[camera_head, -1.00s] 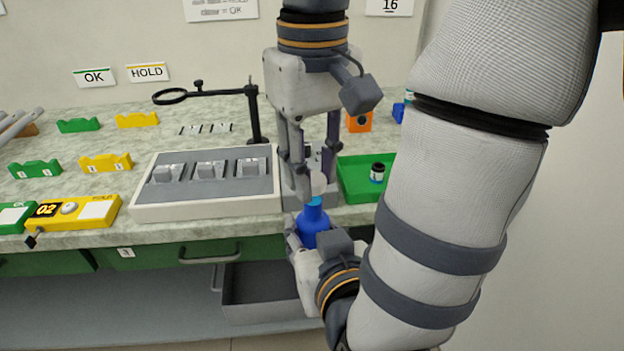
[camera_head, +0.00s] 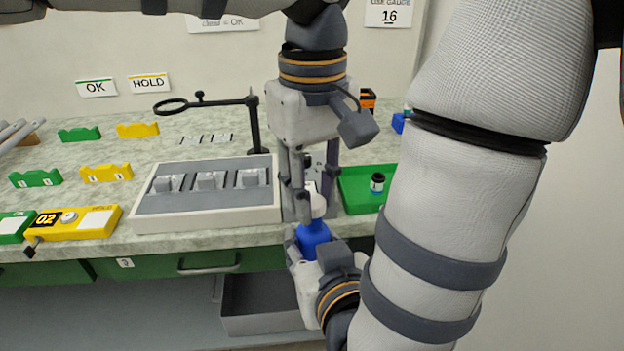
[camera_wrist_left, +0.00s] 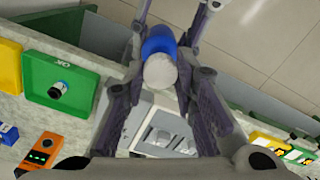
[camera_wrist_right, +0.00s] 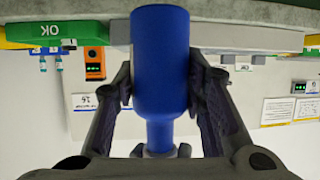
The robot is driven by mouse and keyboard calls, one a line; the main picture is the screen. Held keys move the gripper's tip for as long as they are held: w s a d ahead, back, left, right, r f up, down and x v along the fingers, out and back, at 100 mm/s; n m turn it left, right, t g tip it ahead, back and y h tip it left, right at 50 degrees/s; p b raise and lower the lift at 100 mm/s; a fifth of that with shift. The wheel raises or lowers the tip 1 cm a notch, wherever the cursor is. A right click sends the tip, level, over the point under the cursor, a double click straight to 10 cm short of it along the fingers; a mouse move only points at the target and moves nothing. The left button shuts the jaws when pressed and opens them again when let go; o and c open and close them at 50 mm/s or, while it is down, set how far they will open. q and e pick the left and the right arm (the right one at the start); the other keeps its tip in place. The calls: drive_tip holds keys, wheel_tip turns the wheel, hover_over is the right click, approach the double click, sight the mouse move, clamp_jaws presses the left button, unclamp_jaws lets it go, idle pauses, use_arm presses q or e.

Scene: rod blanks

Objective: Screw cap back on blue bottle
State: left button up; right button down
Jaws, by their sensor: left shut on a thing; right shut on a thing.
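The blue bottle (camera_head: 313,238) stands upright in front of the bench. My right gripper (camera_wrist_right: 160,92) is shut on the bottle's body, which fills the middle of the right wrist view. The white cap (camera_head: 318,206) is at the top of the bottle's neck, with my left gripper (camera_head: 317,200) above, pointing down and shut on it. In the left wrist view the cap (camera_wrist_left: 160,72) shows end-on between the fingers, with the blue bottle (camera_wrist_left: 158,46) behind it. The cap hides the neck's upper end, so I cannot tell how far it is threaded.
A grey-and-white tray (camera_head: 205,217) with metal blocks lies left of my left gripper. A green tray (camera_head: 355,203) with a small dark-capped vial (camera_head: 377,182) is to the right. A magnifier stand (camera_head: 253,125) stands behind. An open grey bin (camera_head: 262,325) is below the bench.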

use_arm(q)
drive_tip(key=shift+f, duration=0.6)
drive_tip(key=m, duration=1.8)
drive_tip(key=shift+m, duration=0.7)
drive_tip(key=o, duration=0.7)
